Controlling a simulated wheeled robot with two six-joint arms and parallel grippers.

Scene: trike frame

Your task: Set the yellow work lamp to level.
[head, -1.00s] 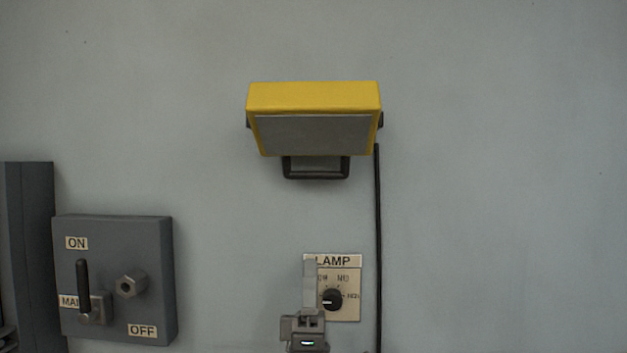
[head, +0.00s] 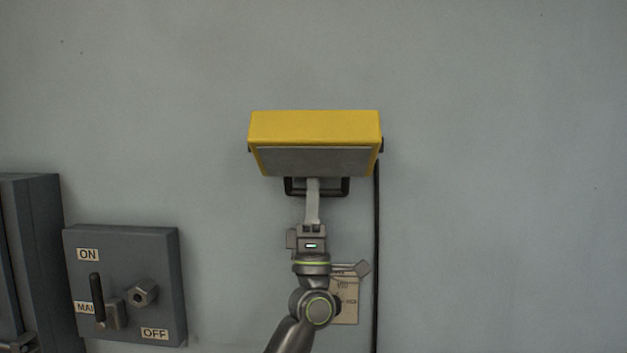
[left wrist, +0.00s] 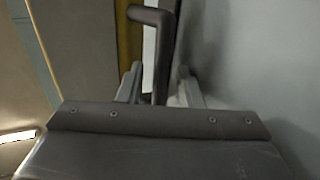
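The yellow work lamp (head: 315,128) is on the wall, with its grey face (head: 318,162) tilted downward. A black loop handle (head: 344,187) hangs below it; its bar also shows close up in the left wrist view (left wrist: 162,50). My left gripper (head: 313,182) has come up from below, and its fingers overlap the handle in the head view. In the left wrist view its two fingers (left wrist: 163,78) stand apart on either side of the handle bar, with a gap on the right side. My right gripper is in neither view.
A black cable (head: 377,260) runs down the wall right of the lamp. My left arm partly covers the lamp dial plate (head: 346,312). A grey switch box (head: 128,250) with a black lever (head: 96,298) is at lower left.

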